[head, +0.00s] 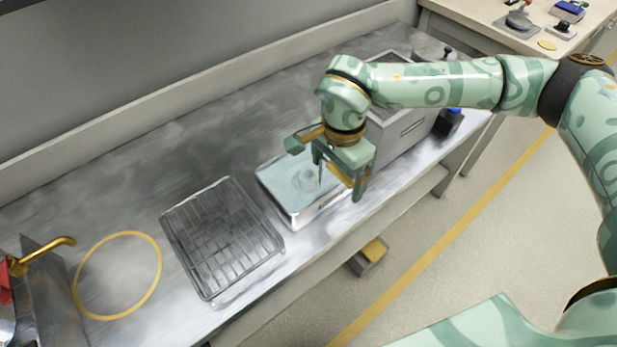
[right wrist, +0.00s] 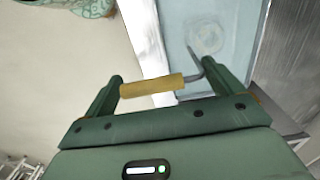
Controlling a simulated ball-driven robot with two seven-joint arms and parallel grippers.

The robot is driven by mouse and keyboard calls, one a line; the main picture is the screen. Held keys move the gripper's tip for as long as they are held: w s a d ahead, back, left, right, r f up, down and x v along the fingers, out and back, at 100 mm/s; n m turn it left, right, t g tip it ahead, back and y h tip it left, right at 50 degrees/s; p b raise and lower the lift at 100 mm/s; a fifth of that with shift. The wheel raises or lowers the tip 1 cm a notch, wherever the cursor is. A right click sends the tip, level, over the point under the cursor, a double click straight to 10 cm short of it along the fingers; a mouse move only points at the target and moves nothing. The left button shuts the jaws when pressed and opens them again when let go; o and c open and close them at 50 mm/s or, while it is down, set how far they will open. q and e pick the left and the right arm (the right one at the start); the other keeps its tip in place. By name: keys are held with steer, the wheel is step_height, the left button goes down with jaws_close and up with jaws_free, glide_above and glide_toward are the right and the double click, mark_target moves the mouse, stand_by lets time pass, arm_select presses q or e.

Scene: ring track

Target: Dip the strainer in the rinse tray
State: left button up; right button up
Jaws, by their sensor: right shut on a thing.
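The rinse tray (head: 319,211) is a shallow metal tray of pale blue liquid near the counter's front edge. My right gripper (head: 338,174) is above its right side, pointing down. In the right wrist view, my right gripper (right wrist: 163,78) is shut on the strainer's yellow handle (right wrist: 152,86). A thin bent metal rod runs from the handle toward the tray (right wrist: 232,65). The strainer's head (right wrist: 204,38) shows only as a faint round shape within the tray's outline; I cannot tell how deep it sits. My left gripper is not in view.
A wire rack (head: 222,238) lies left of the tray. A yellow ring (head: 77,287) and a brass spout (head: 50,247) are further left. A grey metal box (head: 402,140) stands close on the right, partly behind my arm. The counter behind the tray is clear.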

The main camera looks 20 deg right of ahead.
steer(key=shift+r, duration=0.1)
steer(key=shift+r+p, duration=3.4)
steer(key=shift+r, duration=1)
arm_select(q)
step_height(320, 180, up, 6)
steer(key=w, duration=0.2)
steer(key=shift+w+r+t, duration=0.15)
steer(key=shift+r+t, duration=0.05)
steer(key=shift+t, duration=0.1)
arm_select(e)
steer(key=shift+f, duration=0.1)
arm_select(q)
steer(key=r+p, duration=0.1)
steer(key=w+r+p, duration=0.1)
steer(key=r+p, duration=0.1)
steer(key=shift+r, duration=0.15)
arm_select(e)
step_height(320, 180, up, 4)
steer(key=shift+r, duration=0.1)
